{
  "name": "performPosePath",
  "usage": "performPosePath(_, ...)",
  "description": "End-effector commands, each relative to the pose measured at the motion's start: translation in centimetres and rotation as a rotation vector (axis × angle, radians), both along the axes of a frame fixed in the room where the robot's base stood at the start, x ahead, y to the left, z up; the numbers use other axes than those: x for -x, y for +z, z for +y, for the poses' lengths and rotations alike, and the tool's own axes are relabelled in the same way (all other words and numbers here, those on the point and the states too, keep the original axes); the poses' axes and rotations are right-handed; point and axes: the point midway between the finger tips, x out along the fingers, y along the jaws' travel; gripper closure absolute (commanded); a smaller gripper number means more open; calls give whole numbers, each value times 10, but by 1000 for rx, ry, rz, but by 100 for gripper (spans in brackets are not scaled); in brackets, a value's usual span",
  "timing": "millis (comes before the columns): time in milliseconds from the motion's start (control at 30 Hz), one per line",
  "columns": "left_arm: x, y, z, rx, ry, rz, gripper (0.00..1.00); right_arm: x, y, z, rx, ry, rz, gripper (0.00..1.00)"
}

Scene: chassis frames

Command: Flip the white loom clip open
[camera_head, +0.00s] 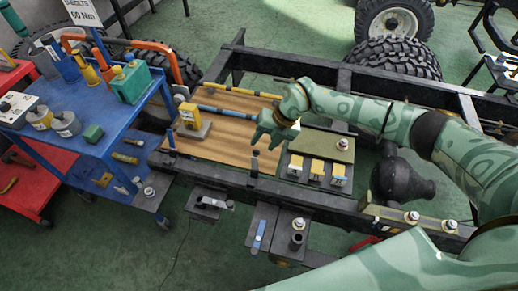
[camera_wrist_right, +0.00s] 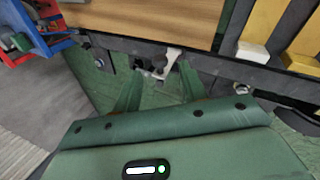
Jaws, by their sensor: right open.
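In the right wrist view a small white piece, which looks like the white loom clip (camera_wrist_right: 172,58), sits at a bracket below the edge of the dark chassis rail. It shows between and beyond the fingertips, apart from them as far as I can see. I cannot tell how far its flap is open. I cannot pick it out surely in the head view. My right gripper (camera_head: 266,142) is open and empty, above the front edge of the wooden board; its two green fingers also show in the right wrist view (camera_wrist_right: 159,72). My left gripper is not in view.
The wooden board (camera_head: 235,145) lies across the chassis frame. Several yellow and white blocks (camera_head: 317,170) are right of it. Brackets, one with a blue strip (camera_head: 258,236), stick out from the front rail (camera_head: 225,178). A blue cart (camera_head: 95,150) with tools stands left.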

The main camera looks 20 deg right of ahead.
Motion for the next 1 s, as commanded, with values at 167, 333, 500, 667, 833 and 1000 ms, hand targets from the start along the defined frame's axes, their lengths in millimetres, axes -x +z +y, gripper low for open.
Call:
performPosePath(167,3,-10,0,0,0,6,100,-3,-28,12,-1,0,2,58)
performPosePath(333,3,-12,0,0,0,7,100,-5,-35,15,0,0,1,58)
performPosePath(500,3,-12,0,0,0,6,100,-5,-35,16,-1,0,0,58)
performPosePath(667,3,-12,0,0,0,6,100,-5,-34,16,-1,0,0,80)
performPosePath(833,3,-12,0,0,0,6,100,-5,-35,15,-1,-1,0,100)
performPosePath(1000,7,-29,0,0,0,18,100,-12,-44,10,-31,-5,57,100)
